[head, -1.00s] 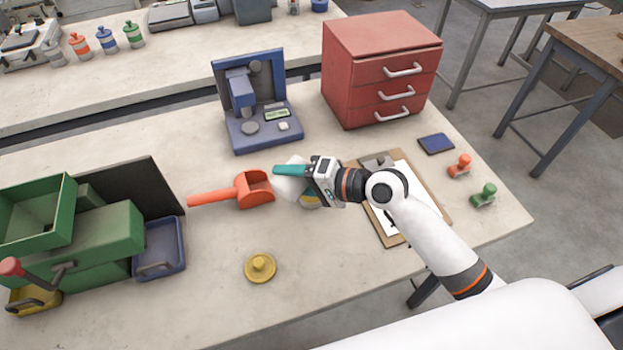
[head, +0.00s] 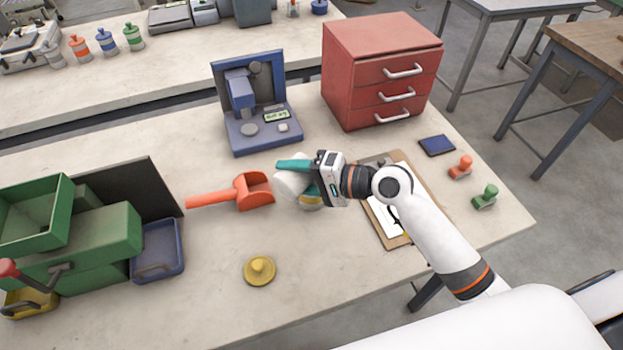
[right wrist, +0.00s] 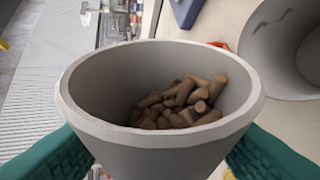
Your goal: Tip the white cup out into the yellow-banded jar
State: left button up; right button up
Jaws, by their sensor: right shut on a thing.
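My right gripper (head: 294,178) is shut on the white cup (head: 287,186), with its teal fingers on either side of it. The cup is tilted above the table. In the right wrist view the cup (right wrist: 160,153) holds a heap of brown pellets (right wrist: 180,103) inside. The yellow-banded jar (head: 312,203) stands on the table just below and beside the cup, partly hidden by the cup and gripper. A wide pale opening at the upper right of the wrist view appears to be the jar's mouth (right wrist: 262,50). My left gripper is out of view.
An orange scoop (head: 252,192) lies just left of the cup. A yellow lid (head: 260,270) lies nearer the front. A blue machine (head: 262,130) and red drawers (head: 365,85) stand behind. A clipboard (head: 395,238) lies under my right arm. The front middle is mostly clear.

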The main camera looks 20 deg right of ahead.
jog(key=shift+w+d+r+m, duration=0.15)
jog(key=shift+r+m, duration=0.1)
jog(key=shift+m, duration=0.15)
jog(key=shift+d+f+m+y+b, duration=0.2)
jog(key=shift+f+m+y+b, duration=0.3)
jog(key=shift+m+y+b, duration=0.15)
dwell(0.8)
jog(key=shift+w+d+r+m+y, duration=0.25)
jog(key=shift+m+y, duration=0.1)
jog(key=shift+m, duration=0.3)
dwell(0.6)
jog(key=shift+w+d+r+m+t+y+b, duration=0.15)
jog(key=shift+d+m+y+b, duration=0.15)
jog(key=shift+m, duration=0.35)
jog(key=shift+w+d+r+m+t+y+b, duration=0.2)
jog(key=shift+m+y, duration=0.2)
jog(key=shift+m, duration=0.25)
dwell(1.7)
jog(key=shift+s, duration=0.1)
